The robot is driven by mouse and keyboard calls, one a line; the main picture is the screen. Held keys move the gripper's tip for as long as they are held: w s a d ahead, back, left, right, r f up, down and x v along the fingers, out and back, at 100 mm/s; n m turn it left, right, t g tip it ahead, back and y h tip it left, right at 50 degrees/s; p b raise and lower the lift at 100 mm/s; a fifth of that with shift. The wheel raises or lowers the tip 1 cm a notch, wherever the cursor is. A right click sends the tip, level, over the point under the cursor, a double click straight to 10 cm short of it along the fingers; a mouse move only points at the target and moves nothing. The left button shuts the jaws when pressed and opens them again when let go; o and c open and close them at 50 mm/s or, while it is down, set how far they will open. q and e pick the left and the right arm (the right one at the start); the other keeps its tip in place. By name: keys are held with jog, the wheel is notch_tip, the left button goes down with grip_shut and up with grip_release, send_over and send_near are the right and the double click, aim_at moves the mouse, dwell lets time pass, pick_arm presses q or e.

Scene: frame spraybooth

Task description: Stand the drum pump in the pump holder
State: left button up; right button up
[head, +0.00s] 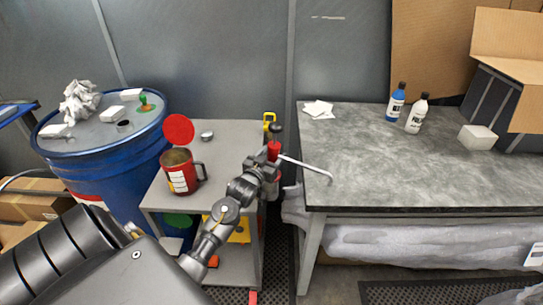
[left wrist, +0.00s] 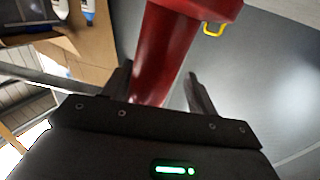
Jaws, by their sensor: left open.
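The drum pump (head: 274,149) has a red body, a dark knob on top and a thin grey bent spout reaching right. It appears roughly upright at the right edge of the grey cart; its lower end is hidden. My left gripper (head: 268,168) is at the red body. In the left wrist view the red tube (left wrist: 165,60) runs between the two fingers of my open left gripper (left wrist: 163,88), with a gap on the right side. A yellow loop (head: 269,120) shows just behind the pump; I cannot tell whether it belongs to the pump holder. My right gripper is out of view.
A blue drum (head: 115,165) is at left. The grey worktable (head: 430,175) at right holds two bottles (head: 396,102) and a white block (head: 477,137). A narrow gap separates cart and table.

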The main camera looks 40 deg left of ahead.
pick_arm(q)
jog(key=b+v, duration=0.1)
jog(key=v, duration=0.9)
jog(key=shift+s+b, duration=0.35)
jog(key=shift+b, duration=0.05)
jog(key=s+d+f+m+g+h, duration=0.2)
jog(key=s+d+f+g, duration=0.4)
jog(key=s+d+f, duration=0.4)
jog(key=s+d+f+m+g+h, duration=0.1)
jog(key=s+d+f+g, duration=0.3)
jog(key=s, duration=0.4)
jog(key=s+d+f+m+g+h, duration=0.1)
jog(key=s+d+f+g, duration=0.3)
jog(key=s, duration=0.4)
notch_tip(320, 180, down, 24)
jog(key=s+d+g, duration=0.1)
jog(key=s+a+f+g, duration=0.1)
jog(key=s+a+f, duration=0.1)
jog(key=s+f, duration=1.3)
jog(key=shift+s+a+f+m+g, duration=0.3)
jog(key=shift+s+m, duration=0.1)
jog(key=shift+s, duration=0.5)
